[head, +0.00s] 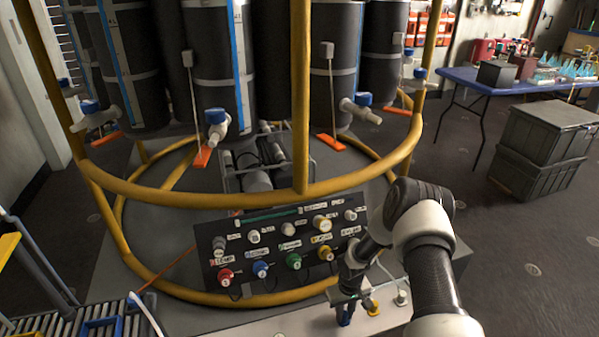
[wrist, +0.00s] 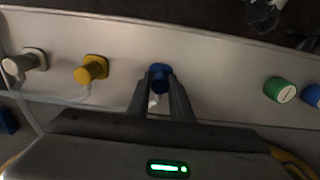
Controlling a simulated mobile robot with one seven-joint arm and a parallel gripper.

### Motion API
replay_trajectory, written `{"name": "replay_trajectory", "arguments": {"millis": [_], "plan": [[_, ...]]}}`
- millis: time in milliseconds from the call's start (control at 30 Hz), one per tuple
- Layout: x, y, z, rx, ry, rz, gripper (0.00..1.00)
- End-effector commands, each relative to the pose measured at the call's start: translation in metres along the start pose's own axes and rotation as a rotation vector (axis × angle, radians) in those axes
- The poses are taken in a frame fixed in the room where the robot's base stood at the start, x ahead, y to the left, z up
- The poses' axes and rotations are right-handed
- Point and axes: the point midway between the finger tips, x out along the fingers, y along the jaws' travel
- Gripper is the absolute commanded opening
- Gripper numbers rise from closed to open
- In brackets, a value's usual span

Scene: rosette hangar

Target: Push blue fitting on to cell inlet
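The blue fitting (wrist: 160,74) shows at the tips of my gripper (wrist: 158,85) in the wrist view, one finger on each side of it. The fingers look closed on it, and they hide part of it. A small pale piece shows between the fingers behind it. In the head view my gripper (head: 347,299) points down at the white ledge (head: 315,323), with the blue fitting (head: 344,316) under it at ledge height. I cannot tell whether the fitting is seated on an inlet. The cell inlet cannot be told apart in either view.
A yellow fitting (wrist: 91,69) and a white fitting (wrist: 25,64) sit left of my gripper on the ledge in the wrist view, with pale hoses. Green (wrist: 280,89) and blue (wrist: 313,95) round pieces lie right. The knob panel (head: 283,244) and yellow frame (head: 245,195) stand behind.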

Motion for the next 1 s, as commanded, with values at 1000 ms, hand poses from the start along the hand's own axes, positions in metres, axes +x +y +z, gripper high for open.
{"name": "replay_trajectory", "arguments": {"millis": [1000], "plan": [[-0.025, 0.000, 0.000, -0.001, -0.001, 0.000, 0.00]]}}
